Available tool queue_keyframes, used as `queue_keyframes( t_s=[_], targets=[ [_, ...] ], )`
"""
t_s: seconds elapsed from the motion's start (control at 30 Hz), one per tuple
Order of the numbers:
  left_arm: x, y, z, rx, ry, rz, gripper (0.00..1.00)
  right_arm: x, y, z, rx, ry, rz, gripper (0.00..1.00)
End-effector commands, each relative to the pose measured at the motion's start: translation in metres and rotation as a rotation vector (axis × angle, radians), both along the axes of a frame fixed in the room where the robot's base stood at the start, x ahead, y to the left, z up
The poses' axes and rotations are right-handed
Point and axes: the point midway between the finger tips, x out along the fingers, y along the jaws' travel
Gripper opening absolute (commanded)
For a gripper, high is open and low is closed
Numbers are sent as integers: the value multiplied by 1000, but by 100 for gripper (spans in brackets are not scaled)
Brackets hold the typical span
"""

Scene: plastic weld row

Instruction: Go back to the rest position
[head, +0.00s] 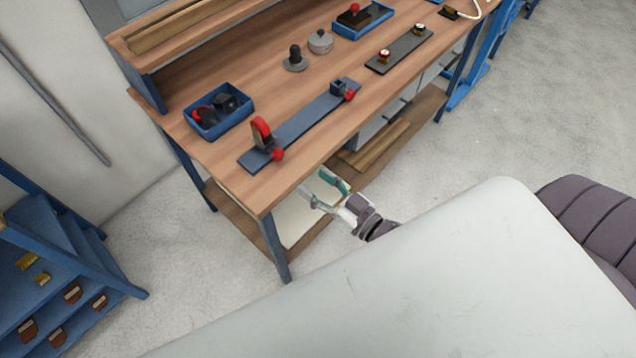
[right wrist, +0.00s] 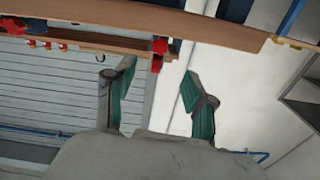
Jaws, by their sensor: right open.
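My right gripper (head: 322,188) is in front of the long edge of the wooden workbench (head: 205,150), near its front corner. In the right wrist view its two green-padded fingers (right wrist: 160,95) stand wide apart with nothing between them. It is apart from the bench and holds nothing. My left gripper does not show in either view.
On the bench lie a dark blue rail with red clamps (head: 305,122), a blue bin (head: 221,125) with dark parts, a dark plate (head: 398,50) and grey round pieces (head: 320,42). A blue rack (head: 45,265) stands at left. The floor (head: 540,120) at right is open.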

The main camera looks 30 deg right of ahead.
Motion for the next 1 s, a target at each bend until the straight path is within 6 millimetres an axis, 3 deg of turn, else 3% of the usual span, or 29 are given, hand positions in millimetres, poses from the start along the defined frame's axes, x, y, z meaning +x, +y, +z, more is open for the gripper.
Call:
queue_keyframes(
  t_s=[0.3,0.37,0.43,0.57,0.73,0.87,1.0],
  targets=[
    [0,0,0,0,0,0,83,0,0,-2,-1,3,-1,55],
    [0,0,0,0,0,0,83,0,-2,-8,-9,17,-5,55],
    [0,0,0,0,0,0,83,0,-6,-28,-32,56,-17,55],
    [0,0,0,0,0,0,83,-7,-21,-100,-111,203,-56,55],
    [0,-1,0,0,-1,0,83,-47,-45,-222,-240,489,-101,55],
    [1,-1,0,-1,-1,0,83,-101,-57,-305,-326,722,-116,55],
    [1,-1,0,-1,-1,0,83,-178,-60,-378,-407,980,-105,55]
  ],
)
